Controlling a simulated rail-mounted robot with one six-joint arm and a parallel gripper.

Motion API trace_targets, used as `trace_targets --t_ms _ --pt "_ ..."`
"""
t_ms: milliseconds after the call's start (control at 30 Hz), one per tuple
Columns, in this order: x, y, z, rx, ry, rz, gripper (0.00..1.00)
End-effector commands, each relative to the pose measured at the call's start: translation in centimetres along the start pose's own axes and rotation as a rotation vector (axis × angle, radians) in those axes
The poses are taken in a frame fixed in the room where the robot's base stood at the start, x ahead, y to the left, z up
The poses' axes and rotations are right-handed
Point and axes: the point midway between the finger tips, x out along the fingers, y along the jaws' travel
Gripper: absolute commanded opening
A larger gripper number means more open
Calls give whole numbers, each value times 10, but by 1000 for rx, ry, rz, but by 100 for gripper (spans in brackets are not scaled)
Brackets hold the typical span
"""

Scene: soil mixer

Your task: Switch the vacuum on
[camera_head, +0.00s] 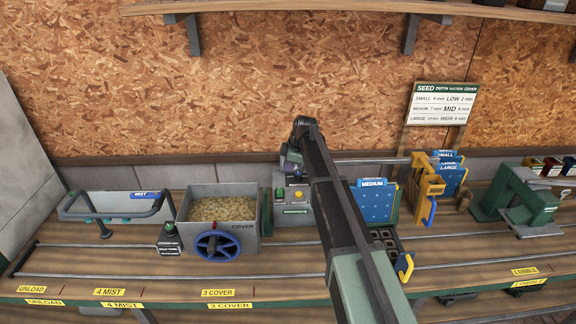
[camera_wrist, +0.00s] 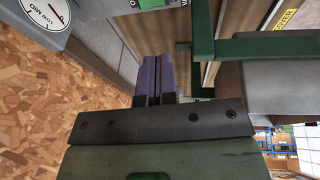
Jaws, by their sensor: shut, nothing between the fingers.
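A grey control box (camera_head: 291,216) stands on the bench just right of the cover hopper. A green button (camera_head: 279,192) and a yellow knob (camera_head: 298,194) show on its face; its small lettering is too small to read. In the wrist view a round dial (camera_wrist: 46,12) marked LOW and MID sits on a grey housing at upper left, beside a green plate (camera_wrist: 152,4) with cut-off lettering. My gripper (camera_wrist: 168,62) is shut and empty, its dark fingers pointing near that housing. In the head view my wrist hangs over the box's top; my fingertips are hidden, so contact cannot be told.
The cover hopper (camera_head: 221,185) with a blue handwheel (camera_head: 218,246) stands left of the box. The blue MEDIUM plate (camera_head: 374,203) stands right, partly behind my arm. A yellow stand (camera_head: 430,180) and green press (camera_head: 515,195) are farther right. Rails (camera_head: 140,275) cross the bench.

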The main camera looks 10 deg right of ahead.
Motion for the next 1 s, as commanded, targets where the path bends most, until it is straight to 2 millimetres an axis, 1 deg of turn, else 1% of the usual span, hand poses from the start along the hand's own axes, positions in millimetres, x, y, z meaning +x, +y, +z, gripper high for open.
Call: trace_targets --t_ms 100,200,367,467,567,667,1000 --pt "-12 13 -7 1 0 3 0" --pt "-8 12 -6 2 0 3 0" --pt "-6 12 -5 2 0 3 0" --pt "0 11 -5 1 0 3 0" --pt "13 11 -4 1 0 3 0" --pt "32 11 -3 1 0 3 0" --pt "108 11 -2 1 0 3 0"
